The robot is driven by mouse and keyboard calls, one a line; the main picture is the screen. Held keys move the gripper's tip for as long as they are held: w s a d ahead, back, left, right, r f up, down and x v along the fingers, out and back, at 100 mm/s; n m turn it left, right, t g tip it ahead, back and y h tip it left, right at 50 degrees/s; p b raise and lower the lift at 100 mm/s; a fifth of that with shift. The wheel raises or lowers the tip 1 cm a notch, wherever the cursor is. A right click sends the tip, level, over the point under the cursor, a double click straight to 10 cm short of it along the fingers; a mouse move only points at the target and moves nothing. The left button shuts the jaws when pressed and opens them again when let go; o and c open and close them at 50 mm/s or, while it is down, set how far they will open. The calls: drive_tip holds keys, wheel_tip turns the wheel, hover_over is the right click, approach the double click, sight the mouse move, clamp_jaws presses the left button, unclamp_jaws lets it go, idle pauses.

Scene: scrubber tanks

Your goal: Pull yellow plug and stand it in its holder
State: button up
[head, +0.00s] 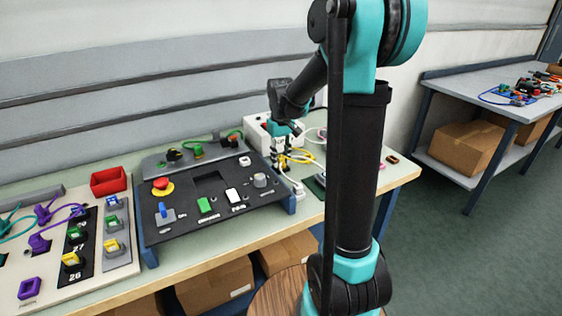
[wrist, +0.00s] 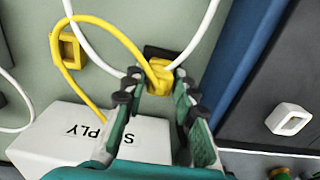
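The yellow plug (wrist: 159,77) sits against a dark block, with its yellow cable looping left to a white box marked SUPPLY (wrist: 150,135). My gripper (wrist: 156,84) is open, its two fingers on either side of the plug with small gaps visible; how far the tips reach down past it is hard to judge. A square yellow holder (wrist: 68,50) with an opening stands left of the plug and looks empty. In the head view my gripper (head: 281,165) points down beside the yellow cable (head: 302,156); the plug is hard to make out there.
White cables (wrist: 100,28) run close to the plug and holder. A dark control panel (head: 215,190) with a blue edge (wrist: 240,60) lies beside my gripper. A white block (wrist: 288,119) stands on the panel. A second table (head: 490,85) is at the right.

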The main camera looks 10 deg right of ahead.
sight(281, 157)
clamp_jaws()
drive_tip(key=o, duration=1.1)
unclamp_jaws()
wheel_tip(281, 157, up, 12)
